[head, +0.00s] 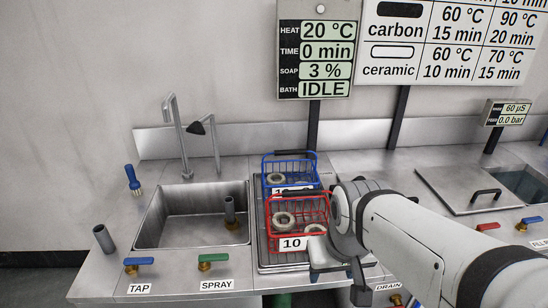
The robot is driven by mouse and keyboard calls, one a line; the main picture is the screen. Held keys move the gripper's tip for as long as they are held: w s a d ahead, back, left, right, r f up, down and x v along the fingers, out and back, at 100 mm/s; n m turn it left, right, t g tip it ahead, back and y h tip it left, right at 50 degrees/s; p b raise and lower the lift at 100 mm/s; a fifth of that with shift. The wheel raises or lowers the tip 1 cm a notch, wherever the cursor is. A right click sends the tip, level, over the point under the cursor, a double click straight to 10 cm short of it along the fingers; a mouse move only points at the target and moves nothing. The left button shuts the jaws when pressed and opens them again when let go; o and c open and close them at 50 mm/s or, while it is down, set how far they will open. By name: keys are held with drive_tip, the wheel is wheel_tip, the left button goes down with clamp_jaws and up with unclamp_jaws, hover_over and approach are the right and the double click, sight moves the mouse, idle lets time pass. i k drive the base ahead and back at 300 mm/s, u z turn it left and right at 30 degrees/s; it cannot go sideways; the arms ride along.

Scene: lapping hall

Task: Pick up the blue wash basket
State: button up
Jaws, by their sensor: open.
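The blue wash basket (290,158) is a wire basket with a dark handle across its top. It stands upright behind the red wash basket, which hides its lower front and most of its white label. Pale ring-shaped parts show inside it. My gripper (322,262) is at the end of my arm, in front of and to the right of the red basket, nearer to me than the blue one. It is open and apart from the blue basket; its fingers are only partly visible.
The red wash basket (297,222), labelled 10, holds rings and stands in front of the blue one on a metal tray (264,258). Left are a sink (165,222) and tall tap (180,130); right, a handled lid (455,180). A display (315,45) on a post reads IDLE.

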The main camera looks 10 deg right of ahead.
sight(276, 190)
drive_tip(key=z, duration=2.25)
drive_tip(key=k, duration=1.6)
drive_tip(key=u, duration=1.4)
drive_tip(key=i, duration=1)
drive_tip(key=u, duration=0.05)
